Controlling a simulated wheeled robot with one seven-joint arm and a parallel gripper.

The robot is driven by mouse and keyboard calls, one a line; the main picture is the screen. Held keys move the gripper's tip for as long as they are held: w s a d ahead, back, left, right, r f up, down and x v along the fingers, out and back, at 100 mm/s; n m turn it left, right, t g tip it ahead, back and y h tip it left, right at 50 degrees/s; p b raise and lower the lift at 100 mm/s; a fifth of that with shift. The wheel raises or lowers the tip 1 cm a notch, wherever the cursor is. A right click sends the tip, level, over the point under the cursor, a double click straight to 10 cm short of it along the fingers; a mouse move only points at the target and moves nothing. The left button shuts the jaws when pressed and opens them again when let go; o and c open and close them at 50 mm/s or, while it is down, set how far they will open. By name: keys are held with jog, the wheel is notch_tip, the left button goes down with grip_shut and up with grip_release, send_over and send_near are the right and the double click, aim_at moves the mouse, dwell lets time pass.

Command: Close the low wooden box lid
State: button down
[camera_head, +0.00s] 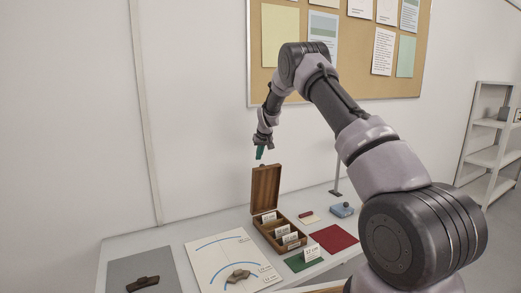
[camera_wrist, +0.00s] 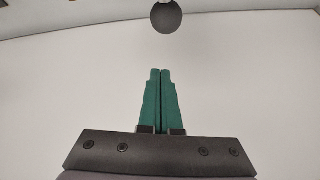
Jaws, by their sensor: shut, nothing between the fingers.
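The low wooden box (camera_head: 302,241) stands on the white table with its lid (camera_head: 264,188) raised about upright at the back left. The box has compartments holding small white labels. My gripper (camera_head: 259,154) points down just above the lid's top edge. Its green fingers (camera_wrist: 160,74) are pressed together in the wrist view, with nothing between them. A dark round knob (camera_wrist: 166,17) shows beyond the fingertips, apart from them. I cannot tell for sure whether it belongs to the lid.
A white sheet with blue arcs (camera_head: 208,262) bears a sherd (camera_head: 239,276) left of the box. A grey mat (camera_head: 122,270) holds a dark sherd (camera_head: 142,284). A green card (camera_head: 303,264), red mat (camera_head: 335,239) and blue object (camera_head: 341,210) lie nearby. A wall stands behind.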

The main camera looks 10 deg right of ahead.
jog(key=s, duration=0.2)
jog(key=s+f, duration=0.1)
jog(key=shift+s+d+f, duration=0.1)
jog(key=shift+s+d, duration=0.1)
jog(key=shift+s, duration=0.15)
